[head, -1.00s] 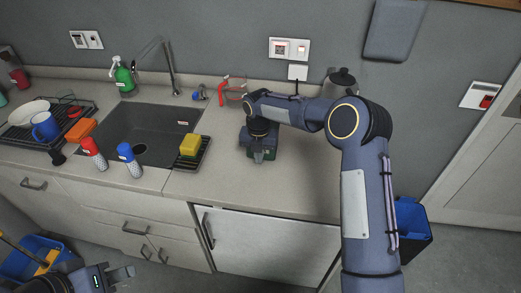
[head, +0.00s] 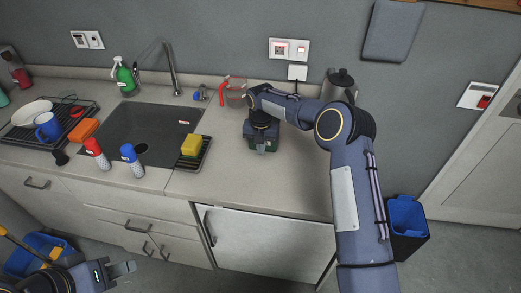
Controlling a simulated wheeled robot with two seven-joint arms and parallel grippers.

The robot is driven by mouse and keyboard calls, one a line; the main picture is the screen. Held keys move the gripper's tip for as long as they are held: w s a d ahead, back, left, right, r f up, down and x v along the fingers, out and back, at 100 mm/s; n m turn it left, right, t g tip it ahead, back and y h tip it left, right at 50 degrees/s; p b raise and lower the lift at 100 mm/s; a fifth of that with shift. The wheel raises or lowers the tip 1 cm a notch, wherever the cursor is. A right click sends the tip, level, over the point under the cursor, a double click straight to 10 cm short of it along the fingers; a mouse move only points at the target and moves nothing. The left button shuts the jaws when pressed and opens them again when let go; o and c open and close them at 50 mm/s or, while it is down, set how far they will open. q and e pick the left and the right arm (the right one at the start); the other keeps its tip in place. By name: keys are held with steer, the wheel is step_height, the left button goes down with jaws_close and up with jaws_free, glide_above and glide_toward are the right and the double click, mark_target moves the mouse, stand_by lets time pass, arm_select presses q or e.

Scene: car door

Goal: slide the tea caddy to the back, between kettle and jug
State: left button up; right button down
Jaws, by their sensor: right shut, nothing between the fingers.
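The tea caddy (head: 268,146) is a dark green box standing on the worktop, right of the sink and mostly covered by my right gripper. My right gripper (head: 261,145) is shut with nothing between its fingers, pointing down at the caddy's near side; whether it touches is hard to tell. The clear jug (head: 235,93) with a red handle stands behind and left of the caddy, near the wall. The grey kettle (head: 340,84) with a dark lid stands at the back right, partly behind my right arm. My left gripper (head: 122,269) is low at the left, away from the worktop; its opening is unclear.
A black tray with a yellow sponge (head: 191,145) lies left of the caddy, beside the sink (head: 150,125). Red and blue-capped bottles (head: 131,160) stand at the sink's front. The worktop (head: 245,185) in front of the caddy is clear. A wall socket (head: 289,49) is behind.

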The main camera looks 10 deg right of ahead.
steer(key=shift+w, duration=0.1)
steer(key=shift+w+d+p, duration=0.2)
steer(key=shift+w+p, duration=0.15)
steer(key=shift+w, duration=0.1)
steer(key=shift+w+d+p, duration=0.3)
steer(key=shift+w+p, duration=0.05)
steer(key=shift+w, duration=0.3)
steer(key=shift+w+d+p, duration=0.25)
steer(key=shift+w+p, duration=0.1)
steer(key=shift+w, duration=0.3)
